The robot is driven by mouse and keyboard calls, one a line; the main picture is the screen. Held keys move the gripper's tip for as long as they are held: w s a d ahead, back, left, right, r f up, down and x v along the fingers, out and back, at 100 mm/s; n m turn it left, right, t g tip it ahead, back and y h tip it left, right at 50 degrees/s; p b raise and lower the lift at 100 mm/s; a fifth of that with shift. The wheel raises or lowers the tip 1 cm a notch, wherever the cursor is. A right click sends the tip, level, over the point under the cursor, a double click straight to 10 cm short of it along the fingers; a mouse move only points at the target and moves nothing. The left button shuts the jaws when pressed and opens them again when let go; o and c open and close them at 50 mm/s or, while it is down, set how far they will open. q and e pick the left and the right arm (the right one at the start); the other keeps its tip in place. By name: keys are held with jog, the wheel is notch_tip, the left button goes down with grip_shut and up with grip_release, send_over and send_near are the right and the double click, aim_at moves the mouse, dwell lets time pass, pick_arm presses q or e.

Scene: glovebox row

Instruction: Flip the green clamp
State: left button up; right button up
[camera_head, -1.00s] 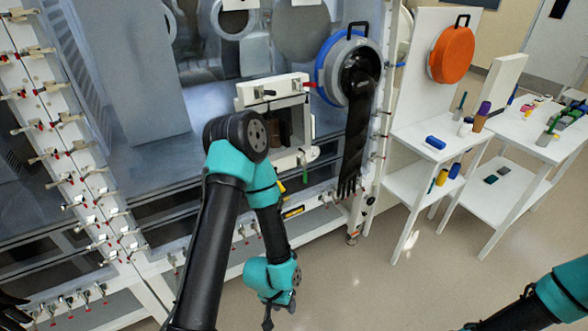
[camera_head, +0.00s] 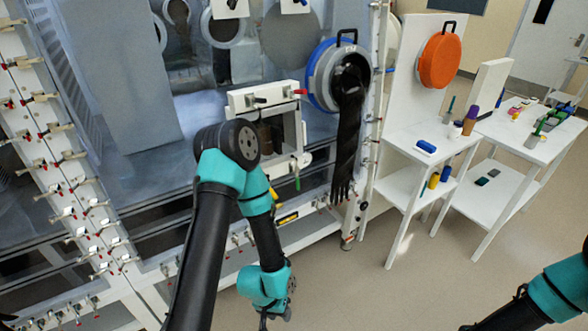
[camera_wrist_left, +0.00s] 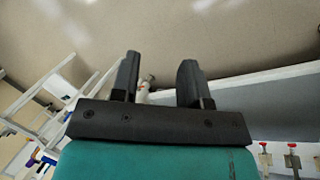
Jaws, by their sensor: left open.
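A small green clamp handle (camera_head: 298,183) hangs at the lower edge of the white box door on the glovebox front in the head view. My left arm hangs in front of the glovebox, to the left of and below the clamp in the picture. My left gripper (camera_wrist_left: 159,78) is open and empty in the left wrist view, its two dark fingers apart and over floor. It is well apart from the green clamp, which I cannot make out in the wrist view. My right arm enters at the lower right; its gripper is out of view.
The white box (camera_head: 268,100) has other clamps, one red (camera_head: 299,91) and one yellow (camera_head: 274,193). A black glove (camera_head: 348,140) hangs from the blue-ringed port to its right. White side tables (camera_head: 425,150) stand further right. Floor is clear before them.

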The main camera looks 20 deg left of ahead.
pick_arm(q)
jog(key=n+t+y, duration=0.8)
jog(key=t+y, duration=0.4)
jog(key=y, duration=0.5)
send_near(298, 183)
jog(key=v, duration=0.5)
jog(key=shift+r, duration=0.15)
jog(key=shift+a, duration=0.1)
jog(key=shift+m, duration=0.3)
jog(key=x, duration=1.7)
jog(key=shift+w+f, duration=0.25)
jog(key=shift+f, duration=0.05)
